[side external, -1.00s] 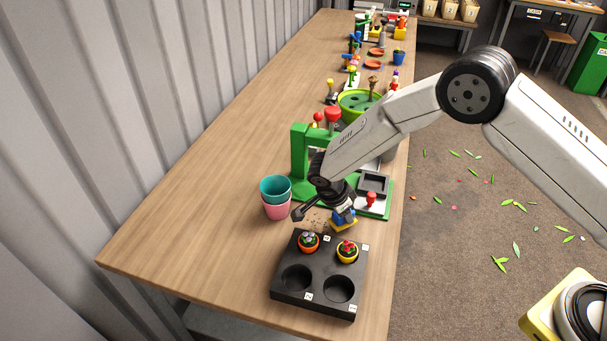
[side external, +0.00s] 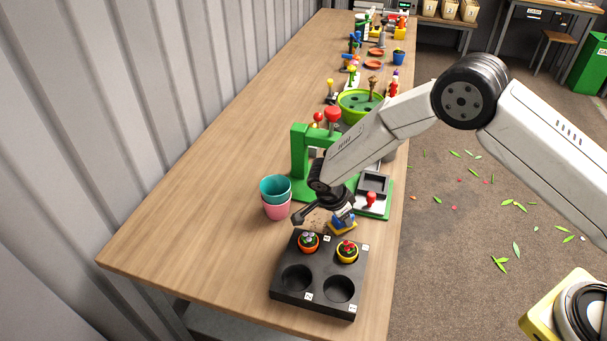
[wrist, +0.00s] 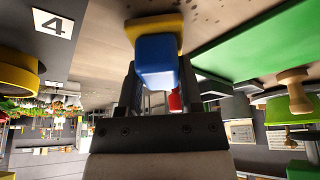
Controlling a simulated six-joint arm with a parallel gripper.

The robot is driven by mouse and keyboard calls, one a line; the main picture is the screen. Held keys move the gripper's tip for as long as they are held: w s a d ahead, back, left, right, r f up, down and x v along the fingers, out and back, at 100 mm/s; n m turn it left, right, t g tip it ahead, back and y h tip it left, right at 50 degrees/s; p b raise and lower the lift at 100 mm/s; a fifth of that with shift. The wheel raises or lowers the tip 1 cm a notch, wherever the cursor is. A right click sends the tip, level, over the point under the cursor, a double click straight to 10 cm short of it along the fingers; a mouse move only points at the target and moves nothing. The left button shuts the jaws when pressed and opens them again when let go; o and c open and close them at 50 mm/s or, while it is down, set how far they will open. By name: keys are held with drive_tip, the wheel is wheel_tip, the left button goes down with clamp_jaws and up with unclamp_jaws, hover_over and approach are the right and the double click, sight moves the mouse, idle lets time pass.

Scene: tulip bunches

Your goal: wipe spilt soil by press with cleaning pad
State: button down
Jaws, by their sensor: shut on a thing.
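The cleaning pad (side external: 343,226) has a yellow base and a blue grip. My gripper (side external: 337,212) is shut on its blue grip, low over the wooden table behind the black tray. In the wrist view the blue grip (wrist: 155,60) sits between the fingers, with the yellow pad (wrist: 152,27) against or just over the table; I cannot tell if it touches. The spilt soil (side external: 318,221) is dark specks on the table left of the pad. Specks also show beside the pad in the wrist view (wrist: 203,20).
The black tray (side external: 284,298) in front holds two small potted plants and has two empty holes. Stacked teal and pink cups (side external: 276,197) stand left of the soil. A green press (side external: 301,160) stands behind my gripper. The table's left side is clear.

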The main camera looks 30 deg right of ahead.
sight(319, 219)
drive_tip(key=shift+f, duration=0.25)
drive_tip(key=shift+w+a, duration=0.1)
drive_tip(key=shift+w+a, duration=1.15)
drive_tip(key=shift+w+a, duration=0.1)
drive_tip(key=shift+w+a+f, duration=0.2)
drive_tip(key=shift+w+a, duration=0.9)
drive_tip(key=shift+a, duration=0.1)
